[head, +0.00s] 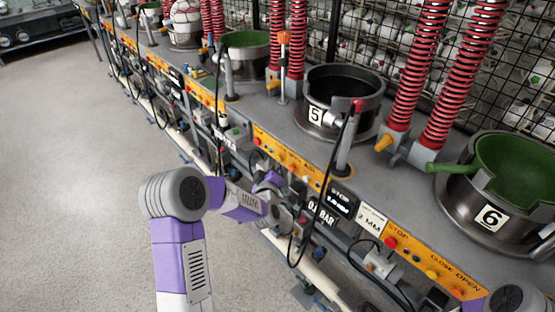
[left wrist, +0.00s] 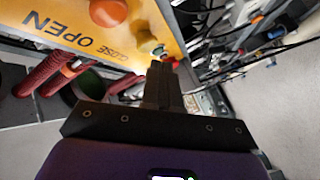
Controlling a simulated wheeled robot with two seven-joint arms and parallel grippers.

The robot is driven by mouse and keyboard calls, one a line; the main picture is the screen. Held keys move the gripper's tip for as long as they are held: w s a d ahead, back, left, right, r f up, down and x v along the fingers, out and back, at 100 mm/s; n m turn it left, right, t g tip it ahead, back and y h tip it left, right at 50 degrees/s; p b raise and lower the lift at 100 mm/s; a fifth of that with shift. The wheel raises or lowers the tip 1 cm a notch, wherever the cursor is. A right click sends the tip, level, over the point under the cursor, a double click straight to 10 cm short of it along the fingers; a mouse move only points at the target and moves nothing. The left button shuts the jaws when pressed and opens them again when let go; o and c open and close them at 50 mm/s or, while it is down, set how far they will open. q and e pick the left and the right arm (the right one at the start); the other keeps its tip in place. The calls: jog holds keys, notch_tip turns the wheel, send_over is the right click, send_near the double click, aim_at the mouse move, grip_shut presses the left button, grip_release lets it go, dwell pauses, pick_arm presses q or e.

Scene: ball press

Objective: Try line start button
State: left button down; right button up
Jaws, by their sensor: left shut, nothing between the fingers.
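My left gripper (head: 270,182) is at the front of the press line, by the yellow button panel (head: 290,158) below pot 5. In the left wrist view the gripper (left wrist: 161,66) is shut and empty, its fingertips close to a green button (left wrist: 158,50). A red button (left wrist: 176,63) lies just beyond the fingertips. I cannot tell whether the fingers touch either button. No label reading line start is legible. My right gripper is not in view.
Pot 5 (head: 323,112) and pot 6 (head: 490,218) stand on the grey bench, with red springs (head: 417,70) behind them. A black cable (head: 322,185) hangs over the front edge, near my left gripper. Open floor (head: 75,190) lies at the left.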

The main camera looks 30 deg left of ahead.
pick_arm(q)
jog(key=shift+w, duration=0.1)
dwell(0.6)
jog(key=shift+w+d+b, duration=0.15)
jog(key=shift+w+b, duration=0.15)
jog(key=shift+w+d, duration=0.2)
jog(key=shift+w, duration=0.25)
dwell(0.6)
dwell(0.4)
jog(key=shift+s+a+b, duration=0.35)
jog(key=shift+s+b, duration=0.25)
jog(key=shift+s, duration=0.25)
